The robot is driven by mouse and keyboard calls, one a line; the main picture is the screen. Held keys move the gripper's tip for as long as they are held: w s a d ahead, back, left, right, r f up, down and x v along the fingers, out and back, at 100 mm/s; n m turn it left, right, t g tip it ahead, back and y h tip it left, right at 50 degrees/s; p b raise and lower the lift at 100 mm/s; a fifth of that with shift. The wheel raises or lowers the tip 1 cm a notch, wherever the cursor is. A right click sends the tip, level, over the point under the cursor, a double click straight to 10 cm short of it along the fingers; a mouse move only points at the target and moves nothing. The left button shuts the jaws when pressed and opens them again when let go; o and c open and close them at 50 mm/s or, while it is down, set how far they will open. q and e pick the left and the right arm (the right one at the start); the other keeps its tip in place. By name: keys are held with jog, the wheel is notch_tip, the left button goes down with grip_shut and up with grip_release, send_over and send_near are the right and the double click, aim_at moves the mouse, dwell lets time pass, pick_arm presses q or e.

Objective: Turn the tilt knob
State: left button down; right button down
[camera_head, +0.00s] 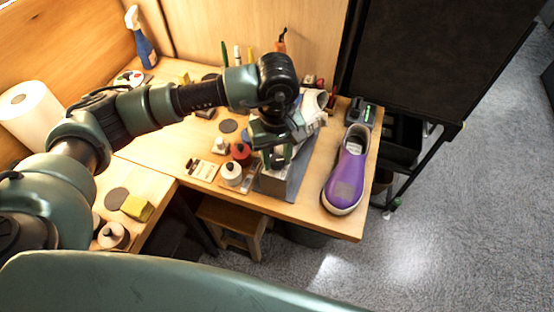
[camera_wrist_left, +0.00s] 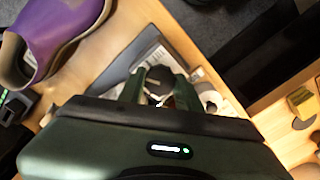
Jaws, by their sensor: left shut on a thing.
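My left gripper (camera_head: 276,157) reaches across the table to a grey stand (camera_head: 289,182) near the front edge. In the left wrist view the left gripper (camera_wrist_left: 157,92) has its two fingers closed around a dark, rounded knob (camera_wrist_left: 160,80) beside the grey stand base. The fingers and hand hide much of the knob. A light-coloured shoe (camera_head: 313,103) shows partly behind the gripper, at the stand. A purple sneaker (camera_head: 346,176) rests on the table to the right of the stand. My right gripper is not in view.
A red-topped bottle (camera_head: 241,152) and a white bottle (camera_head: 231,173) stand close left of the stand. A yellow sponge (camera_head: 137,207), a paper roll (camera_head: 28,115) and a blue spray bottle (camera_head: 146,48) are farther left. A wooden stool (camera_head: 235,220) is below the table edge.

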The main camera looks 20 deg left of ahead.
pick_arm(q)
jog(key=shift+f+m+b, duration=0.15)
jog(key=shift+m+b, duration=1.25)
jog(key=shift+b, duration=0.1)
jog(key=shift+m, duration=0.4)
jog(key=shift+b, duration=0.3)
jog(key=shift+m+b, duration=0.3)
jog(key=shift+b, duration=0.2)
jog(key=shift+m+b, duration=0.7)
jog(key=shift+b, duration=0.05)
jog(key=c, duration=1.2)
grip_release()
jog(key=shift+o, duration=0.2)
